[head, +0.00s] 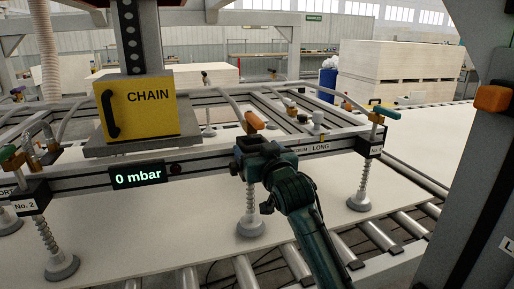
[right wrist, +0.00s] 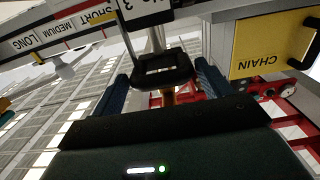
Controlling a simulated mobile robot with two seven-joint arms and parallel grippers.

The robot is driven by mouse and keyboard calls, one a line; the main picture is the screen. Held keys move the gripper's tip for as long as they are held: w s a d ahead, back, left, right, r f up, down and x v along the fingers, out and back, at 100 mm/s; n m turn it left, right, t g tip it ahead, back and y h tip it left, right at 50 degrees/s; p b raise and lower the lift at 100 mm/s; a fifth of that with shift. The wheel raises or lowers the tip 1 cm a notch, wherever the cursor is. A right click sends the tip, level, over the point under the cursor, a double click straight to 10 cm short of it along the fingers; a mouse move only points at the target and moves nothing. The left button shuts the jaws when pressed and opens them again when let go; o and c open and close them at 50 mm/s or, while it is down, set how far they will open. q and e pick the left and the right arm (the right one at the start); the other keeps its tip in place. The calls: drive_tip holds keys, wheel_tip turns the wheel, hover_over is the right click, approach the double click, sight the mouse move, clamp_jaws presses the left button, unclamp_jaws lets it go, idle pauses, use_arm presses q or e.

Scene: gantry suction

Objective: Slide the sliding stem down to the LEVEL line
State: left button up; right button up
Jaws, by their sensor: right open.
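My right gripper (head: 244,158) is at the front rail of the suction frame, below an orange lever (head: 255,121). In the right wrist view its two blue fingers are spread apart (right wrist: 160,88), with a black bracket on a thin upright stem (right wrist: 155,40) between or just beyond them. I cannot tell whether the fingers touch it. A label ending in 3 is above this stem. In the head view a spring stem with a grey suction cup (head: 250,225) hangs below my gripper. The stem's upper part is hidden by the gripper. I cannot make out a LEVEL line. My left gripper is not in view.
A yellow CHAIN box (head: 138,104) and a 0 mbar display (head: 137,176) are left of my gripper. Other suction cups hang at No. 2 (head: 62,267) and at the right corner (head: 360,203). A pale panel (head: 170,240) lies beneath on rollers. A grey post (head: 460,200) stands at right.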

drive_tip(key=shift+w+a, duration=0.15)
drive_tip(key=shift+w, duration=0.25)
